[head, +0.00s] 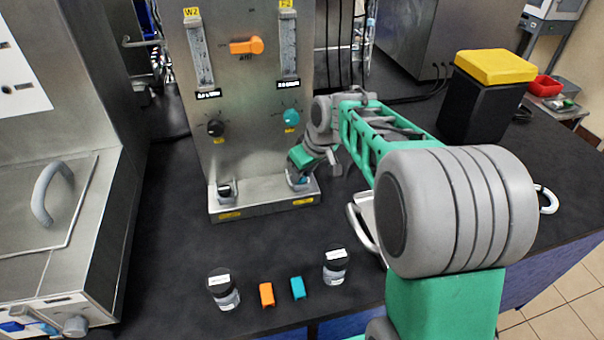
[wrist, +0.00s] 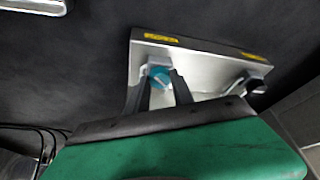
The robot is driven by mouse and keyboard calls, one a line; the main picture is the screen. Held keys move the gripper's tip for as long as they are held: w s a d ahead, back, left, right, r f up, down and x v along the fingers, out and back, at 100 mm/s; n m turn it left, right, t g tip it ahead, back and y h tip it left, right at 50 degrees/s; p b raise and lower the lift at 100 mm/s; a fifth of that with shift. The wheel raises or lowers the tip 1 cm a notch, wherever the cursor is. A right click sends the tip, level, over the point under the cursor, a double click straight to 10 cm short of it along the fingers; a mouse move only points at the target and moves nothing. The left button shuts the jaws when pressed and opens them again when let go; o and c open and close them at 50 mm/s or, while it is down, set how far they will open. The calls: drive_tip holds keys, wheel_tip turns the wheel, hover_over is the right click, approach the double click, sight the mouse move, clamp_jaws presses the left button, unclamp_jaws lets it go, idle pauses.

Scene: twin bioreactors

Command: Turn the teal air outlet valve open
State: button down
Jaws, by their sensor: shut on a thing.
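A small teal valve knob (wrist: 158,76) sits on the metal ledge at the foot of the upright panel. In the wrist view it lies between the two dark fingers of my gripper (wrist: 161,84), which are shut on it. In the head view my gripper (head: 299,176) reaches down to the right end of the ledge, and its body mostly hides this knob. A second teal knob (head: 291,116) is higher on the panel's right side. Which way the gripped knob is turned is hard to tell.
A black-knobbed fitting (head: 226,190) stands at the ledge's left end. The panel (head: 245,100) carries an orange handle (head: 247,46) and a black knob (head: 215,128). Two jars (head: 223,290) (head: 336,268), an orange clip (head: 266,294) and a teal clip (head: 298,288) are on the front bench.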

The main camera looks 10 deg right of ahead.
drive_tip(key=n, duration=0.2)
drive_tip(key=n+g+y, duration=0.1)
drive_tip(key=n, duration=0.1)
drive_tip(key=shift+w+d+r+n, duration=0.1)
drive_tip(key=shift+w+d+n, duration=0.1)
drive_tip(key=shift+n, duration=0.1)
drive_tip(key=shift+w+n+g+y+p, duration=0.1)
drive_tip(key=shift+n+g+y+p, duration=0.55)
drive_tip(key=shift+n, duration=1.25)
drive_tip(key=c, duration=1.1)
unclamp_jaws()
drive_tip(key=p+v, duration=0.1)
drive_tip(key=v, duration=0.6)
drive_tip(key=shift+r, duration=0.35)
drive_tip(key=shift+d, duration=0.15)
